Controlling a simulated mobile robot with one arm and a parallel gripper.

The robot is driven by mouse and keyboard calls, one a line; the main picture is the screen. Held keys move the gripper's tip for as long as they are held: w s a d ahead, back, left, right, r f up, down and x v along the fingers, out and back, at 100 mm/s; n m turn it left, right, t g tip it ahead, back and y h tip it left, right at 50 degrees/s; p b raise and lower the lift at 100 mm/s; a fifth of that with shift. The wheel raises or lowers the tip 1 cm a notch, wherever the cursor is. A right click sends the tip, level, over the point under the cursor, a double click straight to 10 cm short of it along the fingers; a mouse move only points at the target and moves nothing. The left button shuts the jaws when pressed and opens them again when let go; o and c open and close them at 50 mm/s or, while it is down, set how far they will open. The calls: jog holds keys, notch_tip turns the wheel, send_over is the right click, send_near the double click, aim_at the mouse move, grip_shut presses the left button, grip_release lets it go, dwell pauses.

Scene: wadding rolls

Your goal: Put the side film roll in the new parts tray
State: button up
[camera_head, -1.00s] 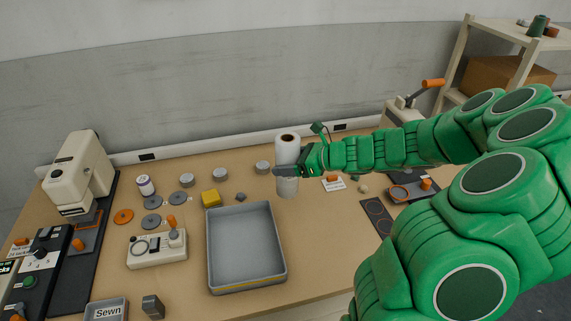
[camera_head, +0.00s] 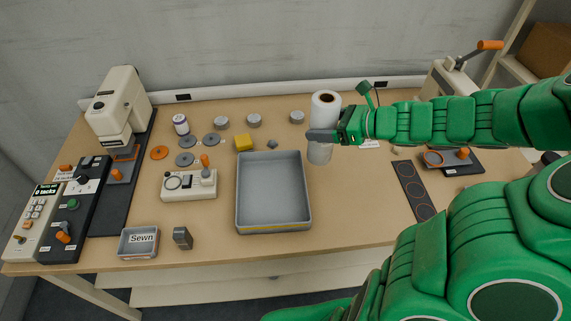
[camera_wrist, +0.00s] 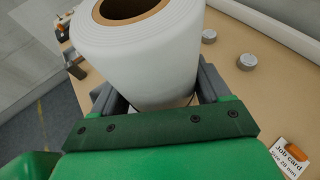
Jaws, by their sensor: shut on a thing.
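An upright white film roll (camera_head: 325,108) with a brown core stands out right of centre in the head view. It fills the top of the wrist view (camera_wrist: 145,50). My gripper (camera_head: 322,136) is shut on it, with one dark finger on each side in the wrist view. I cannot tell whether its lower end touches the table. A large empty grey tray (camera_head: 272,190) lies just left of the roll and nearer the front; I see no label on it. The roll is beside the tray's far right corner, not over its floor.
A small tray marked Sewn (camera_head: 138,242) sits at the front left. A yellow block (camera_head: 244,143) and several grey discs lie behind the large tray. A control box (camera_head: 188,186) is left of it. A dark strip (camera_head: 413,188) lies to the right, with bare table between.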

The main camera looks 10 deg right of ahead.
aim_at(312, 153)
jog(key=s+a+f+n+g+y, duration=0.1)
jog(key=a+f+n+g, duration=0.2)
jog(key=a, duration=0.4)
jog(key=s+a+f+n+g+y, duration=0.1)
jog(key=a+n+g, duration=0.25)
jog(key=a, duration=0.25)
notch_tip(312, 153, down, 8)
jog(key=shift+a+g, duration=0.25)
jog(key=shift+g, duration=0.1)
dwell(0.4)
jog(key=o, duration=1.4)
jog(key=shift+o, duration=0.2)
jog(key=v, duration=1.2)
jog(key=shift+r, duration=0.1)
